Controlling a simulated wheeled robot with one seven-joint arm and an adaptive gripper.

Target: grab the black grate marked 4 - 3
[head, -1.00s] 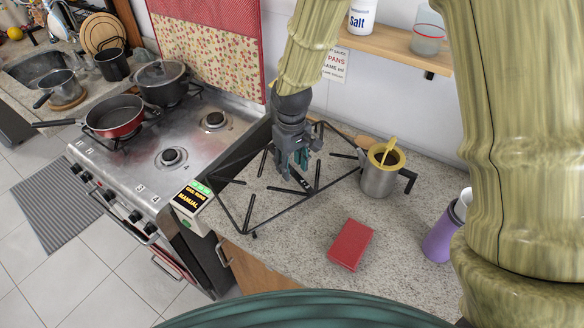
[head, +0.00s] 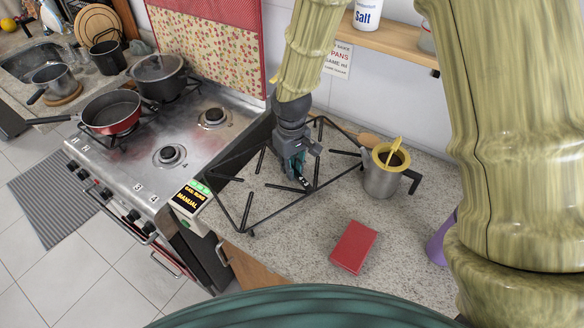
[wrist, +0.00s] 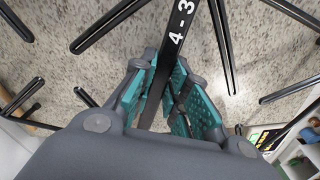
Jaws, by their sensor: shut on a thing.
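The black grate (head: 247,211) is a thin frame with inward bars, over the speckled counter right of the stove. One of its bars carries the white marking "4 - 3" (wrist: 180,22), clear in the wrist view. My gripper (head: 301,179) reaches down at the grate's middle. Its teal pads (wrist: 165,98) are shut on the marked bar, one on each side. Part of the grate is hidden behind my gripper. I cannot tell whether the grate rests on the counter or is slightly raised.
A metal mug (head: 382,178) with a yellow rim stands right of the grate. A red book (head: 353,247) lies in front. The stove (head: 150,158) holds a red pan (head: 112,112) and a lidded pot (head: 158,78). A shelf (head: 395,41) is on the wall above.

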